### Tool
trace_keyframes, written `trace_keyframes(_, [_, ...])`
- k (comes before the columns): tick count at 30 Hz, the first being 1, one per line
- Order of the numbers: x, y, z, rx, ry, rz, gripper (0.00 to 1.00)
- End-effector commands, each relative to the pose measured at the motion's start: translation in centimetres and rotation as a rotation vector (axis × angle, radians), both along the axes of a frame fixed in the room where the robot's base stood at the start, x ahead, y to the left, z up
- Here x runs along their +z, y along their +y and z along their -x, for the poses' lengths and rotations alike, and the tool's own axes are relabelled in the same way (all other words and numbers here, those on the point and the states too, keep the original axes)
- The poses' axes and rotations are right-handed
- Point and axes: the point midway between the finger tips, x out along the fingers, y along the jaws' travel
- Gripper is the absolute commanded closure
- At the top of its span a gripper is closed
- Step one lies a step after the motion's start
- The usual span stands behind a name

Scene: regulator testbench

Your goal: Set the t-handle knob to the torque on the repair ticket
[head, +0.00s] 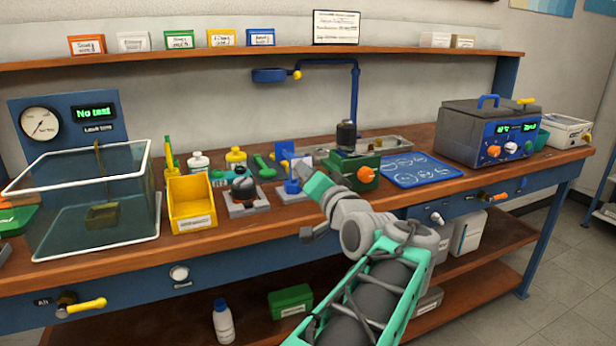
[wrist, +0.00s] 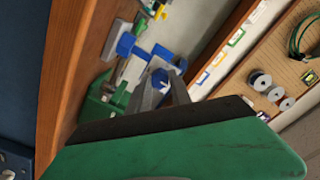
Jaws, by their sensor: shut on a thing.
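My gripper (wrist: 167,78) has its fingers close together at a blue part, which I take to be the t-handle knob (wrist: 162,54). The fingertips meet at it, and the fingers hide part of it. In the head view my wrist and forearm reach over the bench's front edge, and a blue fixture (head: 293,187) stands just left of the wrist. The knob's setting cannot be read. A white card in a dark frame (head: 336,27), perhaps the repair ticket, stands on the shelf; its writing is too small to read.
A green block with an orange knob (head: 366,175) stands right of my wrist. A yellow bin (head: 191,203) and a glass tank (head: 95,200) stand at left. A blue mat (head: 418,172) and a grey bath (head: 487,130) are at right. A blue pipe (head: 355,95) rises behind.

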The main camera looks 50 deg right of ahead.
Motion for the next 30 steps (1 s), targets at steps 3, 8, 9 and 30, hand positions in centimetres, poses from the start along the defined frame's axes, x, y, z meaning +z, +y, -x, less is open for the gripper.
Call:
trace_keyframes(3, [0.0, 0.0, 0.0, 0.0, -0.001, -0.001, 1.0])
trace_keyframes(8, [0.0, 0.0, 0.0, 0.0, -0.001, -0.001, 0.63])
trace_keyframes(9, [0.0, 0.0, 0.0, 0.0, -0.001, -0.001, 0.6])
trace_keyframes(30, [0.1, 3.0, 5.4, -0.006, 0.0, -0.001, 0.53])
